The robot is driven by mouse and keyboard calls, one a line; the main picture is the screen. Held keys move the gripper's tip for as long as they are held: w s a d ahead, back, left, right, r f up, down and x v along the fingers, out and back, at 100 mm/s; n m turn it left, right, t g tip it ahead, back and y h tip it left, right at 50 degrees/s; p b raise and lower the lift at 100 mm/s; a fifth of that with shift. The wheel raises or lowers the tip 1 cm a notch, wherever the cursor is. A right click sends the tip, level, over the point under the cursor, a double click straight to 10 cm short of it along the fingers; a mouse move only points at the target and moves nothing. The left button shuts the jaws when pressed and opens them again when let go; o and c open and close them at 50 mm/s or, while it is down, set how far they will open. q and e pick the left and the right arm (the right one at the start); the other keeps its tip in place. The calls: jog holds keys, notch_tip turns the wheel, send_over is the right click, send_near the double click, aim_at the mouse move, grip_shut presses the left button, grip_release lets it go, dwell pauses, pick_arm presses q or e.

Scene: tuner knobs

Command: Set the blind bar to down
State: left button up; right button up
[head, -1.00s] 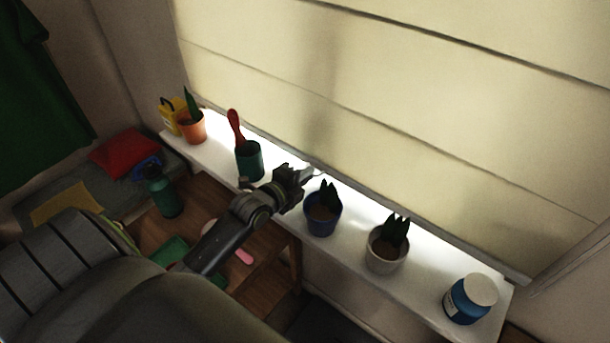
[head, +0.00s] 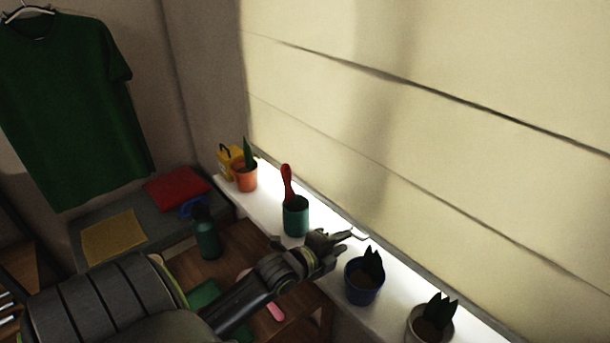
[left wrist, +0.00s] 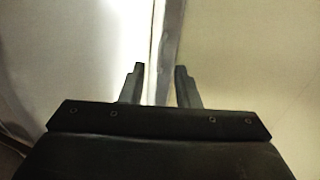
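The blind (head: 400,130) is a cream panelled sheet covering the window. Its bottom bar (head: 432,278) is a grey strip along the lower edge, close above the white sill. My left gripper (head: 352,237) is at this bar, between the green cup and the blue pot. In the left wrist view, its two dark fingers (left wrist: 159,75) are apart, and the bar (left wrist: 163,45) runs up the picture between them. I cannot tell whether the bar lies within the fingers or just beyond them. My right gripper is out of view.
The sill holds an orange pot (head: 245,178), a green cup (head: 296,219) with a red-handled tool, a blue pot (head: 362,284) and a pale pot (head: 428,327). A green shirt (head: 75,105) hangs at the left.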

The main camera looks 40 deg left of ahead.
pick_arm(q)
jog(key=v, duration=1.4)
jog(key=shift+d, duration=0.1)
